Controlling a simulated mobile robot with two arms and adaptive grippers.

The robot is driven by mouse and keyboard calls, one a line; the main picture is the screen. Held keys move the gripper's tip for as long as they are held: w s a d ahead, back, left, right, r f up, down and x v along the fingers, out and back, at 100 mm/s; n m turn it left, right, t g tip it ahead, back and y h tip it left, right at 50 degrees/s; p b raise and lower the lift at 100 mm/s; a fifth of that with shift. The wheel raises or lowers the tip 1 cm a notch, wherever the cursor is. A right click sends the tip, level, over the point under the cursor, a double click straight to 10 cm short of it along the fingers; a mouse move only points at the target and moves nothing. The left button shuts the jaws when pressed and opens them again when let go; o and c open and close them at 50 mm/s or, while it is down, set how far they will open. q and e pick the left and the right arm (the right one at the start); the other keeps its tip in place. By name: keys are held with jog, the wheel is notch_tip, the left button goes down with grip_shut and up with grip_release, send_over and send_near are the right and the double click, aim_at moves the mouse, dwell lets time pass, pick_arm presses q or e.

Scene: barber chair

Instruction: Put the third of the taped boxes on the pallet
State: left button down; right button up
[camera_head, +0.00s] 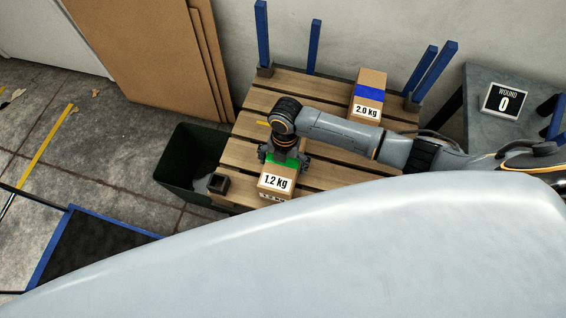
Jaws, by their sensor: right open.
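The wooden slatted pallet (310,92) stands by the wall with blue posts at its corners. A cardboard box with green tape and a 1.2 kg label (277,183) sits at its near edge. A box with blue tape and a 2.0 kg label (369,93) sits toward its back right. My right gripper (284,157) points down at the green-taped box, its open fingers beside the box's far part. The gripper hides part of that box, and I cannot tell whether the fingers touch it. My left gripper is not in view. No third taped box shows.
A dark green bin (178,163) stands left of the pallet. A blue-edged black mat (88,248) lies at lower left. A grey table (480,125) with a sign reading 0 (505,101) is at right. Brown panels (150,55) lean on the wall. The lower view is blocked.

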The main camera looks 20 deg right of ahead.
jog(key=r, duration=0.7)
jog(key=w+r, duration=0.1)
jog(key=r, duration=0.3)
jog(key=shift+d+r, duration=0.3)
jog(key=shift+d, duration=0.1)
